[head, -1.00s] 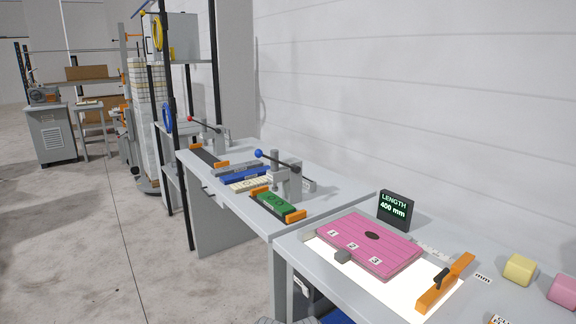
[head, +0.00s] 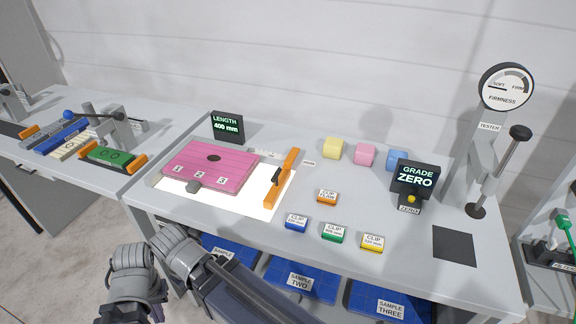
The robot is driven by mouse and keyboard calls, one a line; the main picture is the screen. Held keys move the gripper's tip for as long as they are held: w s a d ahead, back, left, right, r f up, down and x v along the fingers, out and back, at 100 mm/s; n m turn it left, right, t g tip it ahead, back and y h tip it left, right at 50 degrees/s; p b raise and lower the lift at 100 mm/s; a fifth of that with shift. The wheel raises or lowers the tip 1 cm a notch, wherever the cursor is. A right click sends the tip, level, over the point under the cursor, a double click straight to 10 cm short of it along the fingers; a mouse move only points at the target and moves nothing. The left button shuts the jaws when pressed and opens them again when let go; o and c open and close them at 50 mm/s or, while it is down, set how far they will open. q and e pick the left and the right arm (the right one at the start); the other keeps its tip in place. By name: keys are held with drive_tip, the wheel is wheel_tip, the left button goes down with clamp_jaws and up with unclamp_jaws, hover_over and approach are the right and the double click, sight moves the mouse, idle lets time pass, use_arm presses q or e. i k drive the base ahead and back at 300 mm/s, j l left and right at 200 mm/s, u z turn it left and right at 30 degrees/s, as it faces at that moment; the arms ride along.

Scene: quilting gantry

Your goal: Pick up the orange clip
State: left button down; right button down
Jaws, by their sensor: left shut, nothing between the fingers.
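The orange clip (head: 327,197) is a small block with a white label, lying on the grey bench top right of the light panel. It stands apart from a blue clip (head: 296,223), a green clip (head: 334,233) and a yellow clip (head: 372,242) in front of it. My left gripper (head: 132,302) is low at the lower left, in front of the bench edge and far from the orange clip. It is shut and empty; its fingertips are hard to make out.
A pink board (head: 225,167) lies on the light panel (head: 240,206) beside an orange bar (head: 283,178). Yellow, pink and blue blocks (head: 365,154) stand behind. A grade display (head: 413,178) and firmness tester (head: 490,150) are right. Blue sample trays (head: 323,293) sit below the bench.

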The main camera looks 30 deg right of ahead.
sight(326, 197)
drive_tip(key=z, duration=1.55)
